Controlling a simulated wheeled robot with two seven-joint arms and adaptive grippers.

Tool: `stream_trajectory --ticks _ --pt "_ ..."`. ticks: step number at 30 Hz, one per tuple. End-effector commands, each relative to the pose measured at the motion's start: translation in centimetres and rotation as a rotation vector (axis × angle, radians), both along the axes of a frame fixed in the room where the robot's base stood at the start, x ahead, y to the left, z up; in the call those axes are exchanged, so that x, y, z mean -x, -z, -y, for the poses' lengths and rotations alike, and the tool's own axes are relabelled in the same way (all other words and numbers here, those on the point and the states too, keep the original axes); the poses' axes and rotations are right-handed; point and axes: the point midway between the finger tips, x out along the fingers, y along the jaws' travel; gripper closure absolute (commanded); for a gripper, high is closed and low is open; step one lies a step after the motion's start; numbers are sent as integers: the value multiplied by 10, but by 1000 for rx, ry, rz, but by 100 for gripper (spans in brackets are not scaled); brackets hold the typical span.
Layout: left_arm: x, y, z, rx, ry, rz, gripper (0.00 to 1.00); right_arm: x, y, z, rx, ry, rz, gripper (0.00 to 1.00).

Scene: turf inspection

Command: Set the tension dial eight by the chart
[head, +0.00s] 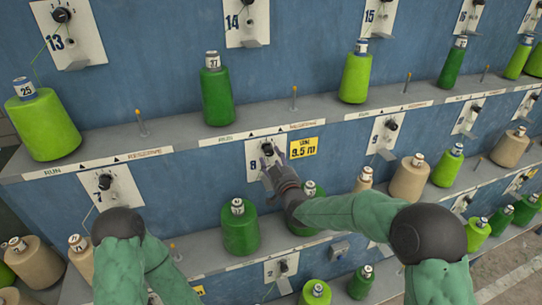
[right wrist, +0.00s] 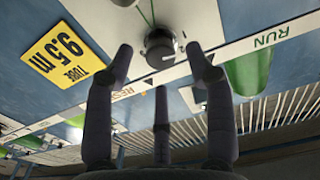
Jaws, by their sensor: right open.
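Tension dial eight (head: 267,149) is a dark round knob on a white plate marked 8 (head: 256,171), on the blue panel. My right gripper (head: 271,166) reaches up to it, its fingers just below and in front of the knob. In the right wrist view, the dial (right wrist: 160,46) lies between and beyond the spread fingertips of my right gripper (right wrist: 161,62). The fingers are open with visible gaps to the knob, and hold nothing. My left gripper is out of sight; only part of my left arm shows. No chart can be made out.
A yellow tag reading 9.5 m (head: 303,147) is right of the dial; it also shows in the right wrist view (right wrist: 65,55). Plate seven (head: 112,187) and plate nine (head: 382,134) flank it. A green spool (head: 240,230) stands below. A grey shelf (head: 180,133) runs above.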

Motion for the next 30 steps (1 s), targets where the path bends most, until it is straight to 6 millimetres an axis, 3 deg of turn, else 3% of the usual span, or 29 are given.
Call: stream_trajectory --ticks 6,18,20,24,30 --pt "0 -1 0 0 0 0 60 -20 0 -7 0 0 0 45" --pt "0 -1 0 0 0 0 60 -25 0 -8 0 0 0 45" --pt "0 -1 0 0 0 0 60 -25 0 -8 0 0 0 59" --pt "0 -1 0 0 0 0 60 -25 0 -8 0 0 -1 99" --pt "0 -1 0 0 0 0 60 -25 1 -8 0 -1 -3 100"
